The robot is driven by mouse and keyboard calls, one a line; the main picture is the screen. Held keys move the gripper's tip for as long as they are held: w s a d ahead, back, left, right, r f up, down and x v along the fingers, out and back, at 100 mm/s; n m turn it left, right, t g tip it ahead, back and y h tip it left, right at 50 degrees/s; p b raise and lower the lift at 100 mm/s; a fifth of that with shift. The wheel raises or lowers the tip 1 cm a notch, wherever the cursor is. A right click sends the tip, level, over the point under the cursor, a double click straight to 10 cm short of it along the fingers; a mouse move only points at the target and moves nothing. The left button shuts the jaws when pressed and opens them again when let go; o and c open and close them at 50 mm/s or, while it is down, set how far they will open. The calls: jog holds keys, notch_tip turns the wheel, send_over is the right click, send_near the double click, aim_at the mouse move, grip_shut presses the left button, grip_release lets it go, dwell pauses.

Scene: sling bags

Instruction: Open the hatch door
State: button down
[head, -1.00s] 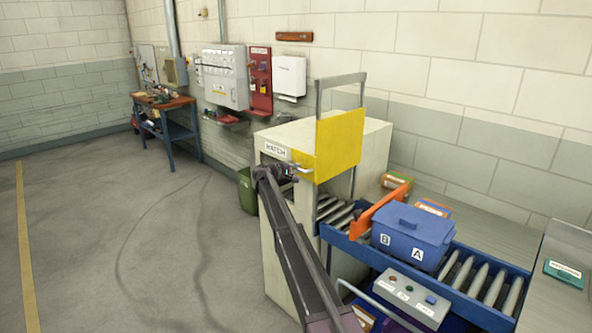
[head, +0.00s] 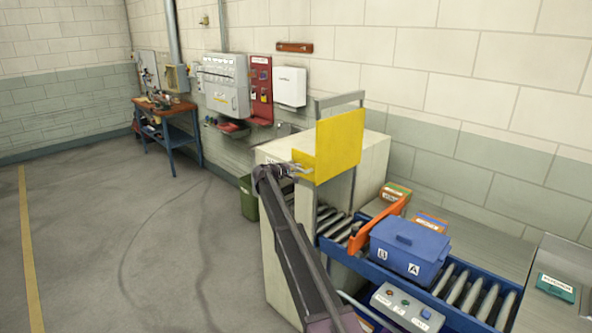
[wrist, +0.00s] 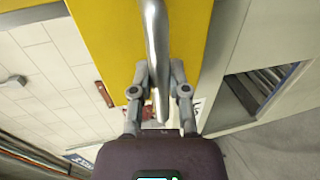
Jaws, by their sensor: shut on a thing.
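The hatch door is a yellow panel (head: 340,146) raised in its grey upright frame (head: 340,100) on a pale cabinet (head: 272,215). Its top edge is close below the frame's top bar. Rollers show beneath it, in the space under the panel. My gripper (head: 296,168) is at the panel's lower left. In the wrist view, the metal handle (wrist: 155,40) runs between the two fingers of my gripper (wrist: 158,75), which are shut on it, and the yellow door (wrist: 105,35) fills the top. The exact finger contact is too small to tell in the head view.
A roller conveyor with blue side rails (head: 470,316) leads from the cabinet. A blue lidded bin (head: 408,247) marked B and A sits on it, beside an orange bar (head: 378,228). A control box (head: 405,305) stands in front. Open floor (head: 110,240) lies left.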

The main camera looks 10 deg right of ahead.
jog(key=c, duration=0.6)
grip_release()
jog(key=shift+f, duration=0.2)
notch_tip(320, 180, down, 29)
jog(key=b, duration=2.9)
jog(key=p+v, duration=0.3)
jog(key=v, duration=1)
jog(key=s+d+m+g+p, duration=0.1)
jog(key=s+d+p, duration=0.1)
jog(key=s, duration=0.3)
jog(key=shift+s+d+y, duration=0.2)
jog(key=shift+d+y, duration=0.1)
jog(key=shift+d, duration=0.15)
jog(key=shift+r, duration=0.1)
